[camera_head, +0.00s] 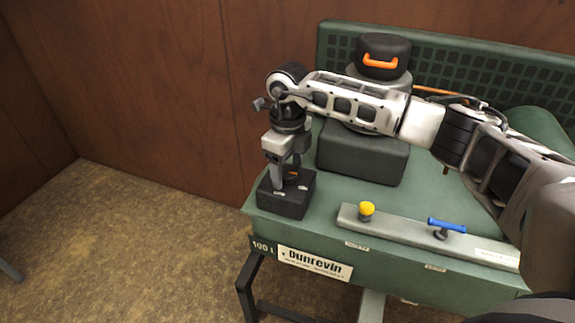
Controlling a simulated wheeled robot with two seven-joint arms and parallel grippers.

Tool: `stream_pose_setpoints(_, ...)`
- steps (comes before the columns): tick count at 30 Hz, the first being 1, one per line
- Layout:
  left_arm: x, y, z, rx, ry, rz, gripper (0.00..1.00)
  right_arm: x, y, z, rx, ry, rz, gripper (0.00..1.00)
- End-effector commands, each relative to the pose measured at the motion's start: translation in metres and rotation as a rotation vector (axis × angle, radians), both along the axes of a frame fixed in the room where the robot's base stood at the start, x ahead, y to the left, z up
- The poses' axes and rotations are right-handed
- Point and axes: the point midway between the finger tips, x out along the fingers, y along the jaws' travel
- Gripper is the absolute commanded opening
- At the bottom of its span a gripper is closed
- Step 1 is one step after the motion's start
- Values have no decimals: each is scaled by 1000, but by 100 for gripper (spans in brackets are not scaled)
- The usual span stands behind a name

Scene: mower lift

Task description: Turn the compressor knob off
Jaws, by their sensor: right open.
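The green compressor (390,255) fills the right half of the view and has a "Dunrevin" label on its front. A small black box (285,205) sits on its left front corner. My right gripper (285,178) points down over this box, open, with its fingers close above or around the box's top. My left gripper is not in view.
A pale panel (400,231) at the front carries a yellow knob (366,209) and a blue lever (447,225). A motor with a black cap (384,55) and orange handle stands behind my right arm. A brown wall is behind; the carpet at left is open.

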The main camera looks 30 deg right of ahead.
Motion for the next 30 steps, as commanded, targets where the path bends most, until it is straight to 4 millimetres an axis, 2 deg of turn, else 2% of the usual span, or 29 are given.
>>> stream_pose_setpoints(10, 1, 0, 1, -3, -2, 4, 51, 0, 0, -5, 0, 0, 1, 65)
stream_pose_setpoints(11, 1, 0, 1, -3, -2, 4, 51, 0, 0, -5, 0, 0, 1, 62)
stream_pose_setpoints(15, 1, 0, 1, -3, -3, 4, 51, 0, 0, -5, 0, 0, 1, 23)
stream_pose_setpoints(16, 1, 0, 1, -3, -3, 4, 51, 0, 0, -5, 0, 0, 1, 21)
stream_pose_setpoints(23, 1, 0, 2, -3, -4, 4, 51, 0, 0, -5, 0, 0, -9, 21)
stream_pose_setpoints(30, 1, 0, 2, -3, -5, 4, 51, 0, 0, -5, 0, -1, -93, 21)
